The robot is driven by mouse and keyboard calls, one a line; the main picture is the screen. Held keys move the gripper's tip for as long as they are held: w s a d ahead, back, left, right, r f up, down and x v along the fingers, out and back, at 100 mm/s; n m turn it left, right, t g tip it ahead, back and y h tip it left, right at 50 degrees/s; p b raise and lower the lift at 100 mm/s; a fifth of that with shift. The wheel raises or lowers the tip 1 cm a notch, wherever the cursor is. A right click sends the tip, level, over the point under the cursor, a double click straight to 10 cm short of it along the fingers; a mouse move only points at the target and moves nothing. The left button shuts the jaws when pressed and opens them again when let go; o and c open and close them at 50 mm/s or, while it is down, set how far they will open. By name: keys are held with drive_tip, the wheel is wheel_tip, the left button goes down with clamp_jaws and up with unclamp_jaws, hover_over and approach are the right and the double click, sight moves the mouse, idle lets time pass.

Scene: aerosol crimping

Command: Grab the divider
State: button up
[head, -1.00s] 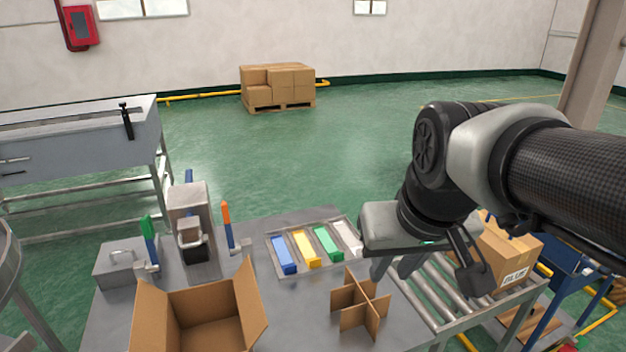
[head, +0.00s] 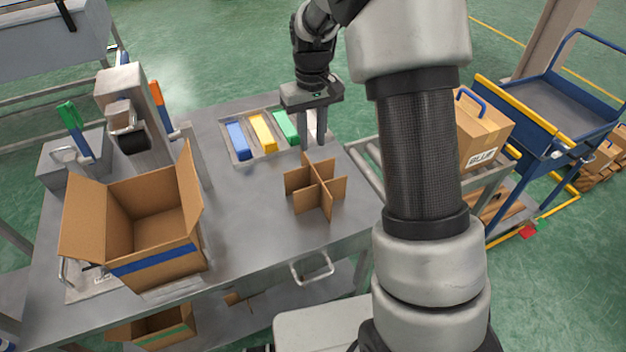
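The divider (head: 316,187) is a brown cardboard cross of interlocked panels. It stands upright on the grey metal table (head: 255,225), right of the middle. My gripper (head: 315,140) points down just behind the divider, near the right end of the tray. Its two fingers show side by side with a narrow gap, and nothing is visible between them. I cannot tell whether the fingertips touch the divider's far edge.
An open cardboard box (head: 155,225) with a blue stripe stands left on the table. A tray (head: 227,140) with blue, yellow and green blocks lies behind the divider. A crimping press (head: 128,110) stands back left. A roller conveyor (head: 365,165) with a closed box (head: 480,135) is at right.

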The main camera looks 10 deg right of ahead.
approach(315, 181)
wheel_tip(315, 181, down, 5)
drive_tip(key=shift+w+f, duration=0.15)
drive_tip(key=shift+f, duration=2.6)
clamp_jaws()
